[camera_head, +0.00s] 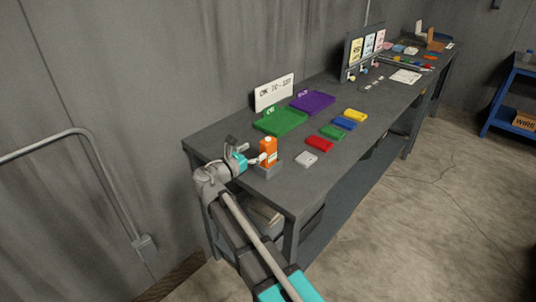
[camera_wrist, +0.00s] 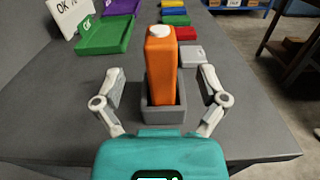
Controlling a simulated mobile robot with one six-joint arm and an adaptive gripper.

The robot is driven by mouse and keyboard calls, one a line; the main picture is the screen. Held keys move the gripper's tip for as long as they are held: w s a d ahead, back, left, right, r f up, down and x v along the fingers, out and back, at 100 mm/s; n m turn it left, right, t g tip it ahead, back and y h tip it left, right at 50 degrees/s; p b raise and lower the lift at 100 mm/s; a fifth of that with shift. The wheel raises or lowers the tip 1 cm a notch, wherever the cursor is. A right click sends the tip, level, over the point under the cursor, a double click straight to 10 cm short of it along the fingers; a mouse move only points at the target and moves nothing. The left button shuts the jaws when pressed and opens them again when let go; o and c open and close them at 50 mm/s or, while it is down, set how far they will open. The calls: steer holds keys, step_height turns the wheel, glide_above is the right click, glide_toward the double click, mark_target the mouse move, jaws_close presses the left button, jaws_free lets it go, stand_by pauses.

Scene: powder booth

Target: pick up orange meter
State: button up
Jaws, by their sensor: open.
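The orange meter (camera_head: 268,150) is an upright orange block with a white round top. It stands in a grey holder (camera_head: 268,171) near the front end of the grey workbench. In the wrist view the orange meter (camera_wrist: 161,65) rises from the grey holder (camera_wrist: 162,113), straight ahead of my gripper (camera_wrist: 161,88). In the head view my gripper (camera_head: 247,158) is just left of the meter. Whether a finger touches it is not clear there.
A green tray (camera_head: 280,121) and a purple tray (camera_head: 313,102) lie behind the meter, with a white sign (camera_head: 274,92) at the wall side. Red (camera_head: 319,144), green, blue and yellow blocks and a light grey piece (camera_head: 306,158) lie to the right. The bench front is bare.

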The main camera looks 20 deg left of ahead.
mark_target(262, 146)
steer(key=shift+w+d, duration=0.25)
steer(key=shift+w, duration=0.35)
steer(key=shift+x, duration=2.55)
jaws_close()
